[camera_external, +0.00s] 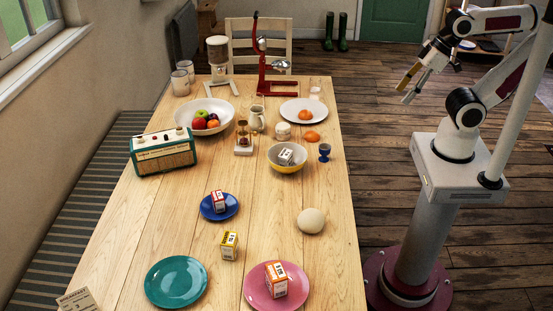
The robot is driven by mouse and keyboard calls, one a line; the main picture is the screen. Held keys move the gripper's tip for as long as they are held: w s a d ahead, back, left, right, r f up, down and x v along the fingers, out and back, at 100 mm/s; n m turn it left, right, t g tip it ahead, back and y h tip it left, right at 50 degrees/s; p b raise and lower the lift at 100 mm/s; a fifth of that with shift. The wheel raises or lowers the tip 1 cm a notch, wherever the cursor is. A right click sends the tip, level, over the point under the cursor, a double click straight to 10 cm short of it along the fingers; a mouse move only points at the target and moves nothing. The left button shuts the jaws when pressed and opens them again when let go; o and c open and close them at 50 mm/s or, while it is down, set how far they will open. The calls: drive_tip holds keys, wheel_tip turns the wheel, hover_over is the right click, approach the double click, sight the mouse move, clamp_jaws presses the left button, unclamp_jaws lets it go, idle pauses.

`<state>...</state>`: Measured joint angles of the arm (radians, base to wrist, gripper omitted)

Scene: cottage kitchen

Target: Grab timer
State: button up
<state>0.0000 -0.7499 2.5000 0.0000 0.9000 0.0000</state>
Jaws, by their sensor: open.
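Nothing else in view is clearly a timer. My gripper (404,89) is open and empty. It hangs in the air to the right of the table's far half, well apart from that object.
A tall red press (262,70) stands behind. Small boxes and plates fill the near half; bare wood lies between.

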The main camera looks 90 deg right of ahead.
idle(0.3)
drive_tip(key=o, duration=0.3)
drive_tip(key=shift+w, duration=0.1)
